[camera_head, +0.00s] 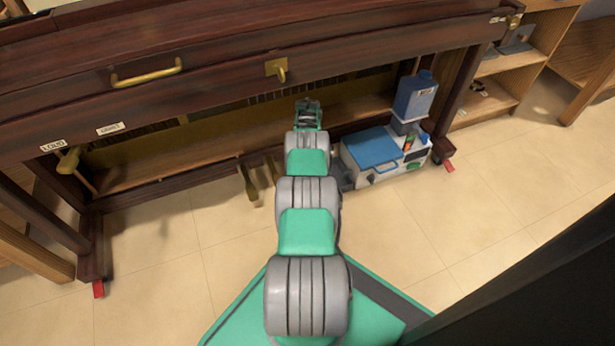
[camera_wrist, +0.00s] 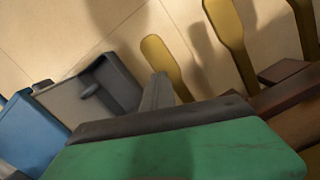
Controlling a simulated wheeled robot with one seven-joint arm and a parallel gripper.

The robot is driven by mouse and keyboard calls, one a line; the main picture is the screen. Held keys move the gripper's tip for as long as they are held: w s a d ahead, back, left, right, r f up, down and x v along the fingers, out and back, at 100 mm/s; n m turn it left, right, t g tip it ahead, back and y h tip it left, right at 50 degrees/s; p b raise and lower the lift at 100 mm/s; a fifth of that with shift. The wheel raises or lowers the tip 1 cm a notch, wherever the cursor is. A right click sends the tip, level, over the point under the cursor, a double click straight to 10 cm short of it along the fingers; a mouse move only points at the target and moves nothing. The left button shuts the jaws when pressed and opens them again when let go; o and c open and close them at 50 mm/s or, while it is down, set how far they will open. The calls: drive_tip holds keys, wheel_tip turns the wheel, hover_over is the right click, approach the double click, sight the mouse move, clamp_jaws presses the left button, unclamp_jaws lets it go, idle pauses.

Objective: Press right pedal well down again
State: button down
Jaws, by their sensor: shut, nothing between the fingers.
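The wrist view shows three brass pedals from the opposite side, so the right pedal (camera_wrist: 160,52) is the leftmost there, nearest the blue and grey case. The middle pedal (camera_wrist: 232,45) and left pedal (camera_wrist: 304,28) stand to its right. My gripper (camera_wrist: 160,80) is shut and empty. Its grey fingertip overlaps the side of the right pedal in the wrist view; I cannot tell whether they touch. In the head view, the left pedal (camera_head: 247,181) and another pedal (camera_head: 274,169) show left of my arm. My arm hides the right pedal and fingertips there.
A blue-lidded case (camera_head: 372,150) with a blue bottle (camera_head: 415,95) stands right of the pedals. A dark grey open tray (camera_wrist: 105,85) lies close beside the right pedal. The dark wooden piano (camera_head: 200,60) overhangs the pedals. The tiled floor (camera_head: 180,240) is clear to the left.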

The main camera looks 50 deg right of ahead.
wheel_tip(320, 180, up, 5)
drive_tip(key=shift+d+r+p, duration=0.1)
drive_tip(key=shift+d+p, duration=0.05)
drive_tip(key=shift+p, duration=0.55)
